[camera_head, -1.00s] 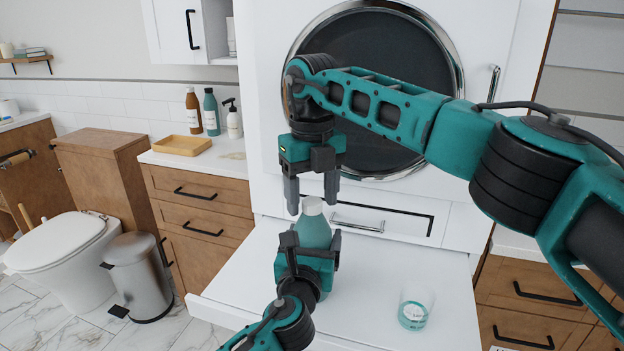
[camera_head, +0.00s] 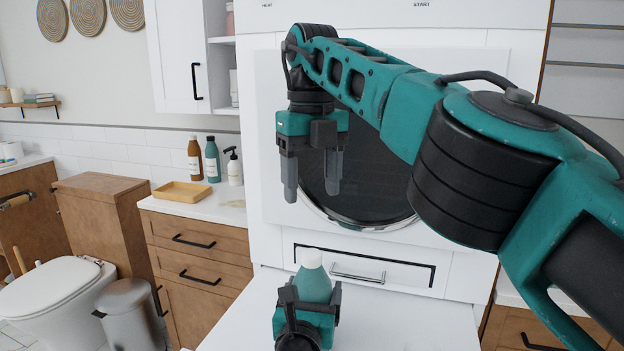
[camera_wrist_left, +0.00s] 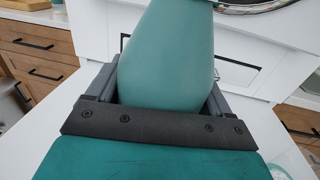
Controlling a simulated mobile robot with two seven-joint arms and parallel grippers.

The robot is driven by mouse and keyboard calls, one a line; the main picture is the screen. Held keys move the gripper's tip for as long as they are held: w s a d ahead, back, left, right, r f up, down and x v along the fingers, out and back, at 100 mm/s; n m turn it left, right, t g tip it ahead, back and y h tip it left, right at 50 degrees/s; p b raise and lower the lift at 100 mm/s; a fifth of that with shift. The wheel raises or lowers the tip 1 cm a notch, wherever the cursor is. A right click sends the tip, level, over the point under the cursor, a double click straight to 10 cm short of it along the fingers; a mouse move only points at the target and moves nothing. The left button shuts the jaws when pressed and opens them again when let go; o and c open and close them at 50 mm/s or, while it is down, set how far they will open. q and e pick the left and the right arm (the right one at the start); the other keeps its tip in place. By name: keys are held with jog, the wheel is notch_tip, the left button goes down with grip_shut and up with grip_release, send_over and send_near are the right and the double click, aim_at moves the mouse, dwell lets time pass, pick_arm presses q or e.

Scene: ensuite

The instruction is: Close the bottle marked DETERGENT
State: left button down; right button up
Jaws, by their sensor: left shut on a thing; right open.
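A teal bottle (camera_head: 313,285) with a whitish top (camera_head: 311,258) stands upright above the white surface in front of the machine. It also fills the middle of the left wrist view (camera_wrist_left: 168,60), where its top is cut off. No lettering is readable on it. My left gripper (camera_head: 311,294) is shut around the bottle's body from the front, a finger on either side. My right gripper (camera_head: 312,192) points downward above the bottle, open and empty, with a clear gap between its fingertips and the top. Whether the whitish top is a fitted cap or a bare neck is unclear.
The white machine with a round dark door (camera_head: 365,185) and a drawer handle (camera_head: 357,277) is behind the bottle. A counter at left holds a yellow tray (camera_head: 181,194), brown bottle (camera_head: 194,160), dark teal bottle (camera_head: 212,160) and pump bottle (camera_head: 234,169).

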dwell(0.3)
pick_arm(q)
grip_release()
jog(key=s+a+p, duration=0.1)
jog(key=s+a, duration=0.1)
jog(key=s, duration=1)
jog(key=shift+s+a, duration=0.2)
jog(key=shift+s, duration=0.15)
